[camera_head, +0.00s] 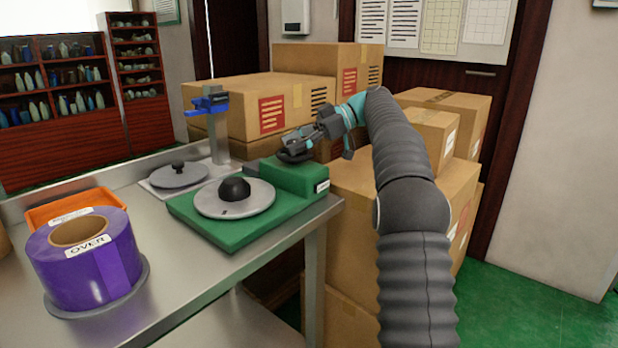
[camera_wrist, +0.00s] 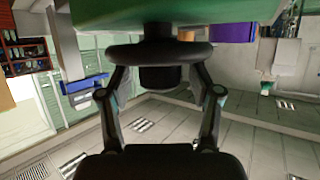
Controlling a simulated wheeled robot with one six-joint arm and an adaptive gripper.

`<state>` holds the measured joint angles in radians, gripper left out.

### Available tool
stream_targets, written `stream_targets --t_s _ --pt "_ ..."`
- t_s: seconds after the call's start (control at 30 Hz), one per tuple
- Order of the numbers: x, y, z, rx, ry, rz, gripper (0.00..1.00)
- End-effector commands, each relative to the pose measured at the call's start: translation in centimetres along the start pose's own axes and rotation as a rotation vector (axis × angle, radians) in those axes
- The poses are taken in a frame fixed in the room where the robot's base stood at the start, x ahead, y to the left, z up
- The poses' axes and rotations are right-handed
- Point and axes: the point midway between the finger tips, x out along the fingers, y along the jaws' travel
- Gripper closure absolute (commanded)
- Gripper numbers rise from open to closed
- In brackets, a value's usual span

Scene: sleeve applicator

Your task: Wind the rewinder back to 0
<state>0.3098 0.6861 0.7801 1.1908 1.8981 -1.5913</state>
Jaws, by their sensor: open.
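The green rewinder (camera_head: 225,228) sits on the steel bench, with a pale grey disc (camera_head: 235,205) and a black knob (camera_head: 234,189) on top. A taller green block (camera_head: 290,180) at its right end carries a small white label (camera_head: 322,186), too small to read. A dark round part (camera_head: 293,157) tops this block. My gripper (camera_head: 296,146) is at that part. In the wrist view, my open fingers (camera_wrist: 160,82) stand either side of a dark hub (camera_wrist: 158,76) below a dark disc (camera_wrist: 135,53). I cannot tell whether they touch it. No counter reading is legible.
A purple roll (camera_head: 85,265) marked OVER stands at the bench's front left, before an orange tray (camera_head: 75,206). A blue-topped stand (camera_head: 209,103) and a grey disc (camera_head: 178,175) are behind the rewinder. Cardboard boxes (camera_head: 350,200) crowd the right side.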

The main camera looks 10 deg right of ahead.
Motion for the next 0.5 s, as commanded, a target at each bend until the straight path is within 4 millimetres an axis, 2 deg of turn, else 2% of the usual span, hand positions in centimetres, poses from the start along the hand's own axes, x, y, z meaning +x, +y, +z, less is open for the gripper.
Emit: stream_targets --t_s 0.23,0.5 --pt "0.18 -0.08 0.37 0.018 0.000 0.049 0.36" --pt "0.35 -0.14 0.60 0.081 0.000 0.205 0.36"
